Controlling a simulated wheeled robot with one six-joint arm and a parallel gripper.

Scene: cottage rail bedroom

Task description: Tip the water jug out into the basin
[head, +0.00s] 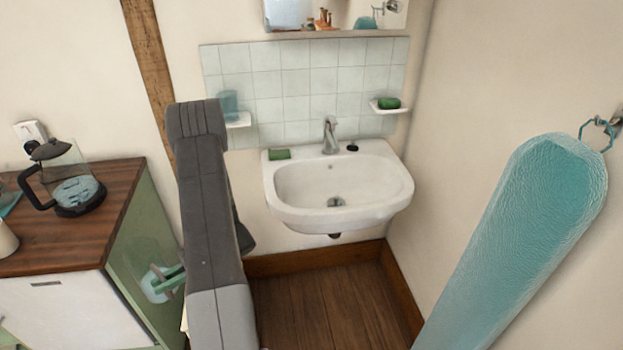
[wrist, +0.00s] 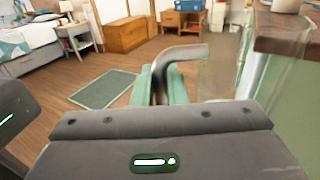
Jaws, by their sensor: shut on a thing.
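The white basin (head: 290,200) with a chrome tap hangs on the wall in the head view, its bowl empty as far as I see. My gripper (head: 170,279) is low beside the green cabinet side, left of and away from the basin. Its green fingers (wrist: 160,82) are shut on the dark grey handle (wrist: 184,53) of a clear jug (wrist: 222,76). In the head view the jug (head: 153,284) is a small pale-blue, see-through shape, partly hidden by the fingers. I cannot tell its tilt or water level clearly.
A glass kettle (head: 78,188) with a black handle stands on the wood-topped cabinet (head: 75,230), close to the jug. Soap (head: 280,154) lies on the basin rim. Floor below the basin is clear.

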